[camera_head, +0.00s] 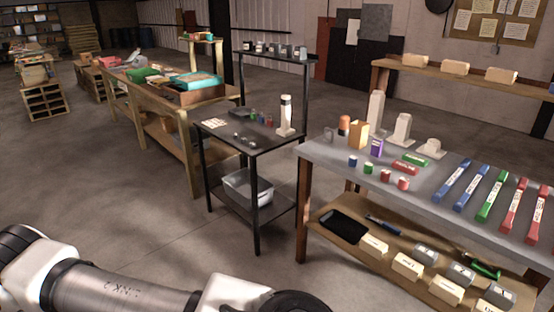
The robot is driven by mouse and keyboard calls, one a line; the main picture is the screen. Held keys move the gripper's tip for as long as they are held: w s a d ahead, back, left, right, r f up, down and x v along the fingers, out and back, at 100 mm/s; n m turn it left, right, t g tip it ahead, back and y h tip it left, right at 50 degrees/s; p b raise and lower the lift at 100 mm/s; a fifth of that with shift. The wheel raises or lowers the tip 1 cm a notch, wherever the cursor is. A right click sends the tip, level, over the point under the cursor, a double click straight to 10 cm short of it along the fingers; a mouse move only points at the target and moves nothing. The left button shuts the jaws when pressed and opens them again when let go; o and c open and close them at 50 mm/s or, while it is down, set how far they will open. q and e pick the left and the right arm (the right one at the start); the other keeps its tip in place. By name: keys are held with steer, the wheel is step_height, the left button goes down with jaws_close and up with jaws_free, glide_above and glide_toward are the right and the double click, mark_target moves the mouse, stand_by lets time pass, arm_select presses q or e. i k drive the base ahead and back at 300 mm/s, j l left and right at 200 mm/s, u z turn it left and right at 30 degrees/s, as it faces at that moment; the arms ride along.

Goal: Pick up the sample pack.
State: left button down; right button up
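I cannot tell which item is the sample pack. Candidates stand on the grey-topped table at right (325,154): a tan upright box (358,135), a purple box (376,147), a red labelled block (404,167), a green block (415,159) and several small red, green and blue cubes. Long blue, green and red labelled bars lie on the table's right part. My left arm crosses the bottom left, over the floor and well short of the tables. Neither gripper's fingers are in view.
A black-framed table (262,146) with small items and a white upright device (286,115) stands at the centre, a grey bin (247,187) on its lower shelf. A lower wooden shelf (333,249) under the right table holds boxes and a black tray.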

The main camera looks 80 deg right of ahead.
mark_target(376, 248)
steer(key=z, duration=3.5)
